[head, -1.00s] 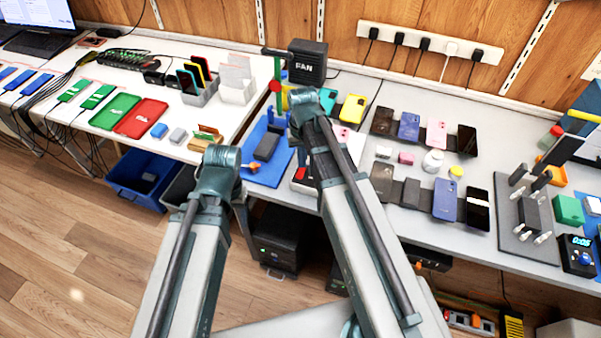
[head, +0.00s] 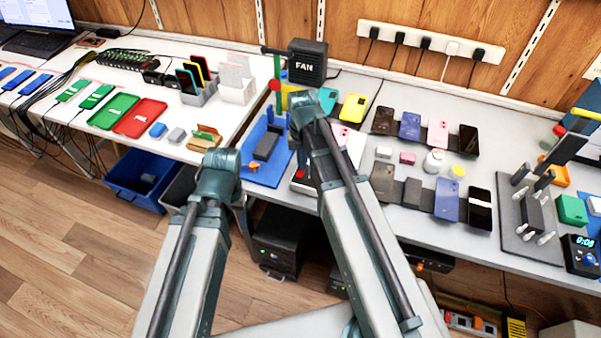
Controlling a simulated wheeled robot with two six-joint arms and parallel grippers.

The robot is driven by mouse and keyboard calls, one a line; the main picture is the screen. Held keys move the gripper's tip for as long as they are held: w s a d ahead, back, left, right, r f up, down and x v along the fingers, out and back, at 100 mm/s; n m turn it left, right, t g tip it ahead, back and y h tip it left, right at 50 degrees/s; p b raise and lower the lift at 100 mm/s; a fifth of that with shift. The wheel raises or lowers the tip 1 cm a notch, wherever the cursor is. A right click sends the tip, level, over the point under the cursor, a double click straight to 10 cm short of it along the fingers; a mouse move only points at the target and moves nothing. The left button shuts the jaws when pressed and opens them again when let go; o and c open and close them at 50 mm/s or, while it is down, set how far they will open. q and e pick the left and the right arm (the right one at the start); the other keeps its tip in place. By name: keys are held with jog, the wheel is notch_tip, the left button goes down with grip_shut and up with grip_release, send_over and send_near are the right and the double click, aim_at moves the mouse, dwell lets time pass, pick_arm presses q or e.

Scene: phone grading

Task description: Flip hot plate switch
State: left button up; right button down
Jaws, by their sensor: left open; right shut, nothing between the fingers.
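A low white unit with a dark front and a touch of red (head: 302,181) sits at the table's front edge, beside the blue mat. My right arm covers much of it. I cannot tell whether it is the hot plate, and no switch is clear to see.
A blue mat (head: 262,176) bears a dark block. A black fan box (head: 307,62) stands behind. Several phones lie on the grey table to the right, near a dark fixture plate (head: 515,236) and a small timer (head: 580,256). Red and green trays lie left.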

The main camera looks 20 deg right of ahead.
jog(key=shift+r, duration=0.15)
notch_tip(320, 180, up, 7)
jog(key=p, duration=0.7)
jog(key=s+a+n+h, duration=0.1)
jog(key=s+a+n, duration=0.3)
jog(key=s+a, duration=0.6)
jog(key=s, duration=0.4)
jog(key=shift+s+a+n, duration=0.2)
jog(key=shift+a+n, duration=0.05)
jog(key=shift+n, duration=0.05)
